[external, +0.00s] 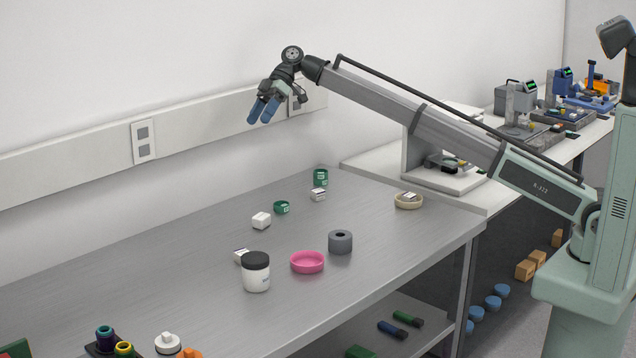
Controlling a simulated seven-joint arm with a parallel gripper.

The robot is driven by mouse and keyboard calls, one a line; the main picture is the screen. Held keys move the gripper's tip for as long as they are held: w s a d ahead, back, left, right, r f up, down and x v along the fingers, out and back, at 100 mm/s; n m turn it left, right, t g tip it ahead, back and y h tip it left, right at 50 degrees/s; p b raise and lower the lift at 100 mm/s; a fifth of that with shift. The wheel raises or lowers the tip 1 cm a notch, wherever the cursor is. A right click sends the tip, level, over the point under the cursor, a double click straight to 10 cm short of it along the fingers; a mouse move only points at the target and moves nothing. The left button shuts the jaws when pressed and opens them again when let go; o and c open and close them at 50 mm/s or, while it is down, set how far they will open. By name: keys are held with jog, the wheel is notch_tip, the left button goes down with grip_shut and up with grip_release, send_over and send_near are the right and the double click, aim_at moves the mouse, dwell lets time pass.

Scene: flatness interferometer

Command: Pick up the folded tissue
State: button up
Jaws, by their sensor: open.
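Several small white blocky items are on the steel table, and I cannot tell for sure which is the folded tissue. A plain white one (261,220) lies near the middle of the table. Another white item with dark marking (318,195) lies behind it to the right. A third (241,256) is partly hidden behind a white jar. A fourth (410,196) sits in a beige dish (408,203) at the right. My gripper (263,110), with blue fingers, is open and empty, high above the back of the table near the wall.
The black-lidded white jar (256,274), pink dish (307,263) and grey ring (340,242) stand towards the front. A green ring (281,207) and green container (321,177) are at the back. The table's left part (110,280) is mostly clear.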

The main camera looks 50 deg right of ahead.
jog(key=s+a+f+n+h, duration=0.3)
jog(key=f+h, duration=0.1)
jog(key=f, duration=0.3)
jog(key=s+a+f+n+h, duration=0.2)
jog(key=s+f+n+h, duration=0.15)
jog(key=f, duration=0.45)
send_over(261, 215)
jog(key=shift+m+t, duration=0.3)
jog(key=shift+m, duration=0.15)
jog(key=f, duration=0.7)
jog(key=shift+s+a+f, duration=0.15)
jog(key=shift+s+f, duration=0.1)
jog(key=shift+f, duration=0.15)
jog(key=shift+w+f, duration=0.2)
jog(key=shift+f, duration=2.45)
jog(key=shift+d, duration=0.2)
jog(key=shift+c, duration=0.3)
jog(key=c, duration=1)
jog(key=shift+r, duration=0.1)
